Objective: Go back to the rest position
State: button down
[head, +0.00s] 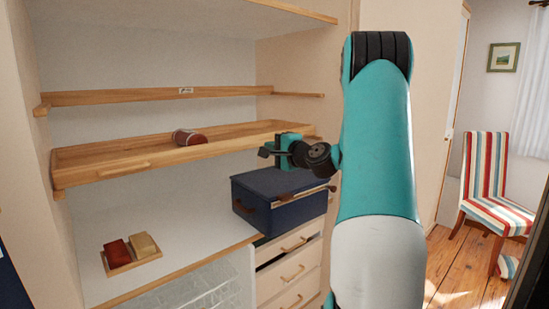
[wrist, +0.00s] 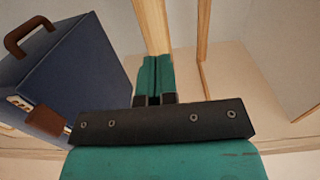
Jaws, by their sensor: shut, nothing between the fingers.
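My gripper (head: 266,151) is in front of the shelving in the head view, above and near the dark blue box (head: 278,201). Its two teal fingers (wrist: 154,82) are together in the wrist view, with nothing between them. In the wrist view the blue box (wrist: 60,85) stands to the left of the fingers, with a brown handle on it. I cannot tell from the pictures how wide the gap between the gripper and the box is.
A wooden tray shelf (head: 110,168) holds a dark red cylindrical thing (head: 188,137). Below, a small wooden tray (head: 112,271) holds a red block (head: 118,253) and a yellow block (head: 144,245). Drawers (head: 290,270) are under the box. A striped chair (head: 487,180) stands at right.

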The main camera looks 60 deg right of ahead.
jog(key=shift+s+a, duration=0.1)
jog(key=shift+s, duration=0.35)
jog(key=w+a+n+g+y, duration=0.1)
jog(key=w+a+n+y, duration=0.2)
jog(key=a, duration=0.4)
jog(key=w+a+n+g+y, duration=0.1)
jog(key=w+a+n+y, duration=0.15)
jog(key=a, duration=0.45)
jog(key=s+a+f+n+g+y, duration=0.1)
jog(key=a+f+n+g+y, duration=0.3)
jog(key=a, duration=0.6)
jog(key=s+a+r+n+g+y, duration=0.15)
jog(key=a+n, duration=0.35)
jog(key=a, duration=0.5)
jog(key=s+a+f+n+g, duration=0.3)
jog(key=s+a+n+g, duration=0.25)
jog(key=s+a, duration=0.35)
jog(key=s+a+f+n+g+h, duration=0.1)
jog(key=s+a+n+g, duration=0.1)
jog(key=s+n, duration=0.2)
jog(key=s+a+f+n+g+h, duration=0.1)
jog(key=s+a+f+n+g, duration=0.1)
jog(key=s, duration=0.8)
jog(key=shift+s+a+n+g+h, duration=0.2)
jog(key=shift+a+n+g+h, duration=0.15)
jog(key=shift+a+n, duration=0.55)
